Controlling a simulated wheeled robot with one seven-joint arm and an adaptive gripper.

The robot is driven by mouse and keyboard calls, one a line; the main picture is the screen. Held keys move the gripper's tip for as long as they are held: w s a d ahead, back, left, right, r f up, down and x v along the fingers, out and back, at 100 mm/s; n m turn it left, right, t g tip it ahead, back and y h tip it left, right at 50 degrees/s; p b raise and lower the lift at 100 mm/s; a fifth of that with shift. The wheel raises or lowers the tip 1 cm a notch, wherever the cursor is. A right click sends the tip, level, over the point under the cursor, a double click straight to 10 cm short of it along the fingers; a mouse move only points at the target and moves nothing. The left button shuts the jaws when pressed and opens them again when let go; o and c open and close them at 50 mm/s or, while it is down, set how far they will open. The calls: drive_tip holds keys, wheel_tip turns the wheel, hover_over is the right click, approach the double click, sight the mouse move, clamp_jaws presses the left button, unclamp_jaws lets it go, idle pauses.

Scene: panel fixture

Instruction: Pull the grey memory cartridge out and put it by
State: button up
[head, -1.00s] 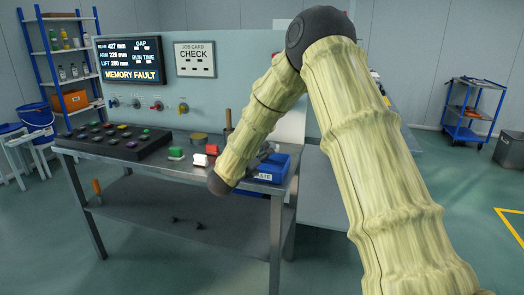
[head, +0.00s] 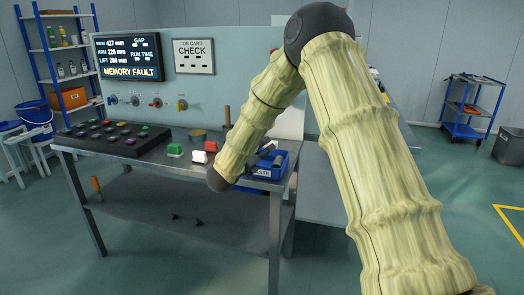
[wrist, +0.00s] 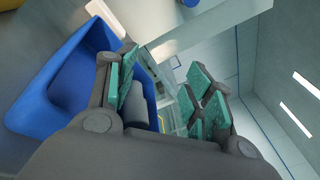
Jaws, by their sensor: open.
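My gripper (wrist: 165,92) is open in the wrist view, with teal pads on its grey fingers and a clear gap between them. In the head view my gripper (head: 268,156) shows only partly past my forearm, at the blue bin on the bench's right end. I cannot clearly make out the grey memory cartridge in either view. The panel (head: 225,85) stands behind the bench, with a lit screen (head: 127,60) reading MEMORY FAULT. Part of the panel is hidden by my arm.
The blue bin (head: 280,172) has a partly covered label; it also shows in the wrist view (wrist: 35,105), left of my fingers.

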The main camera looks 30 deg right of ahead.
drive_tip(key=v, duration=1.2)
drive_tip(key=s+a+f+n+t+y, duration=0.1)
drive_tip(key=a+f+n+t+y, duration=0.15)
drive_tip(key=f+n, duration=0.6)
drive_tip(key=s+a+f+n+t+y, duration=0.15)
drive_tip(key=f+n+y, duration=0.35)
drive_tip(key=f, duration=0.6)
drive_tip(key=s+a+f+n+g+y, duration=0.2)
drive_tip(key=s+a+f+n, duration=0.1)
drive_tip(key=s+f+n, duration=0.5)
drive_tip(key=s+a+f+n+g+y, duration=0.2)
drive_tip(key=s+a+f+n+y, duration=0.25)
drive_tip(key=f, duration=0.65)
drive_tip(key=s+a+f+n+g+y, duration=0.1)
drive_tip(key=s+f+n+g, duration=0.3)
drive_tip(key=s, duration=0.7)
drive_tip(key=s+a+f+n+g+y, duration=0.1)
drive_tip(key=s+a+f+n, duration=0.3)
drive_tip(key=s, duration=0.7)
drive_tip(key=s+d+f+n+g, duration=0.1)
drive_tip(key=s+f+n+g, duration=0.15)
drive_tip(key=s+n, duration=0.55)
wheel_tip(320, 180, up, 16)
drive_tip(key=s+m+p, duration=0.1)
drive_tip(key=m+p, duration=0.1)
drive_tip(key=p, duration=1.3)
drive_tip(key=shift+s+p, duration=0.4)
